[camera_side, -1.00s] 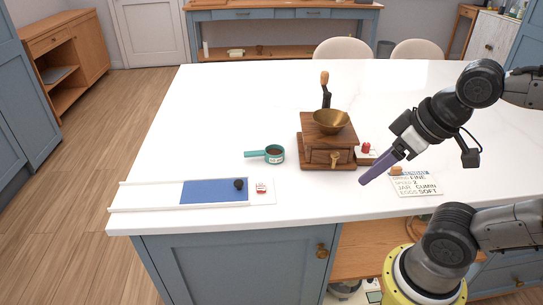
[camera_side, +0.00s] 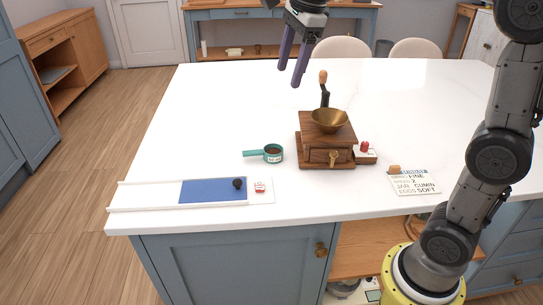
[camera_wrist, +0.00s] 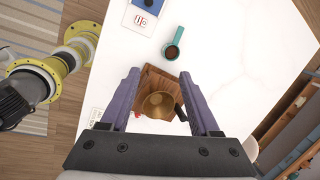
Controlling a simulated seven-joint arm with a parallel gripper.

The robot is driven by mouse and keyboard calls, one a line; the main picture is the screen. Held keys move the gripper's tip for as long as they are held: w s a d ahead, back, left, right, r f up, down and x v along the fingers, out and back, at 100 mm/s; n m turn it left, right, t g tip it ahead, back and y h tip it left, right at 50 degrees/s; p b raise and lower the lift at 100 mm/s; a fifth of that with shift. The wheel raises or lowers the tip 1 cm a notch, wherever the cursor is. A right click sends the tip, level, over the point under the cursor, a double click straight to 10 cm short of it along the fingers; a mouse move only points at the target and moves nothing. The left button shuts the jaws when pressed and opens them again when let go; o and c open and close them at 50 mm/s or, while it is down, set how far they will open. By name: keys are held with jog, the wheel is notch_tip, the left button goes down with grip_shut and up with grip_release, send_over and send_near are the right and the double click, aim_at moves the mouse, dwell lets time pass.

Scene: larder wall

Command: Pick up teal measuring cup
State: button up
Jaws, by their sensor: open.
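The teal measuring cup (camera_side: 272,153) stands on the white counter (camera_side: 400,110), left of the wooden grinder, with its handle pointing left. Dark contents show inside it. In the wrist view the cup (camera_wrist: 171,52) is beyond my fingertips, near the top middle, with its handle pointing up. My gripper (camera_side: 288,77) is open and empty, its two purple fingers pointing down, high above the counter near the grinder's crank. In the wrist view my gripper (camera_wrist: 164,78) spans the grinder below it, and the cup is not between the fingers.
The wooden grinder (camera_side: 312,148) with a brass bowl (camera_side: 329,120) and upright crank (camera_side: 324,90) stands close to the cup's right. A white tray with a blue panel (camera_side: 212,191) and dark knob lies front left. A lettered card (camera_side: 414,184) lies at right. The counter behind the cup is clear.

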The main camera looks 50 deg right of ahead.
jog(key=w+d+f+m+g, duration=0.1)
jog(key=w+f+m, duration=0.15)
jog(key=w, duration=0.45)
jog(key=g, duration=0.2)
send_over(253, 152)
notch_tip(253, 152, down, 10)
jog(key=shift+m, duration=0.35)
jog(key=f, duration=0.9)
jog(key=shift+w+d, duration=0.1)
jog(key=shift+d, duration=0.3)
jog(key=shift+a+f, duration=0.15)
jog(key=shift+f, duration=1.4)
jog(key=shift+a+f, duration=0.15)
jog(key=shift+f, duration=1.4)
grip_shut()
